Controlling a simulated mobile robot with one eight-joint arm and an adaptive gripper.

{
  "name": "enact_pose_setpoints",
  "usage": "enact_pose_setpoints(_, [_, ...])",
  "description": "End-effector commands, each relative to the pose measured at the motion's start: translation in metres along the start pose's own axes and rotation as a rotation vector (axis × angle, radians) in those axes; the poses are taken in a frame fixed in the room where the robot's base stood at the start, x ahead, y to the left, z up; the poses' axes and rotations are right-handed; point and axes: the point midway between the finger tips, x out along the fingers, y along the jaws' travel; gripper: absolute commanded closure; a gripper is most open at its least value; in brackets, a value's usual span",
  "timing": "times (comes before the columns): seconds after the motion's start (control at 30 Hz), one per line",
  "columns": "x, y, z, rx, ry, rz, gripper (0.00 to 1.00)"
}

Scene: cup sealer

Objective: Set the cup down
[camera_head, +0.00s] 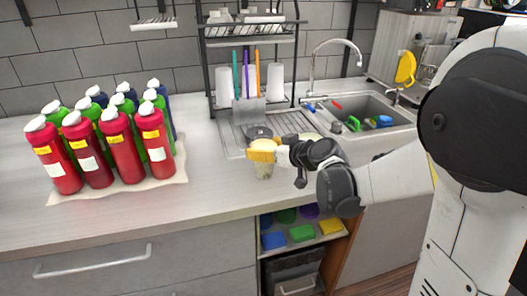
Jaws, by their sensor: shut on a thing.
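A small clear cup (263,171) with pale contents stands out below the yellow fingers of my gripper (263,151). My gripper is shut on the cup near its upper part. The cup looks upright, over the grey counter (215,185) in front of the drying area. From this view I cannot tell whether its base touches the counter. The fingers hide part of its rim. A dark round thing (258,132) shows just behind the gripper.
Several red, green and blue bottles (105,140) stand on a mat at the left. A dish rack (250,60) stands behind. The sink (365,115) with a tap is at the right. The counter between bottles and cup is clear.

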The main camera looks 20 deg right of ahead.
Motion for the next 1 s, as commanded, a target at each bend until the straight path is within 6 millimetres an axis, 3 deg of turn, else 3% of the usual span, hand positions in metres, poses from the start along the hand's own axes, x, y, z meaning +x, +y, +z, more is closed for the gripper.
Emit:
enact_pose_setpoints(0.27, [0.001,0.0,0.002,0.0,0.001,0.0,0.72])
enact_pose_setpoints(0.3, [0.001,0.0,0.002,0.0,0.0,0.0,0.22])
enact_pose_setpoints(0.37, [0.0,0.0,0.001,0.0,0.0,0.0,0.07])
enact_pose_setpoints(0.73, [-0.002,0.0,-0.004,0.0,0.0,0.0,0.07])
enact_pose_setpoints(0.87, [-0.022,0.001,-0.004,0.001,0.001,0.003,0.07])
enact_pose_setpoints(1.0, [-0.055,0.001,-0.005,0.002,0.0,0.004,0.07])
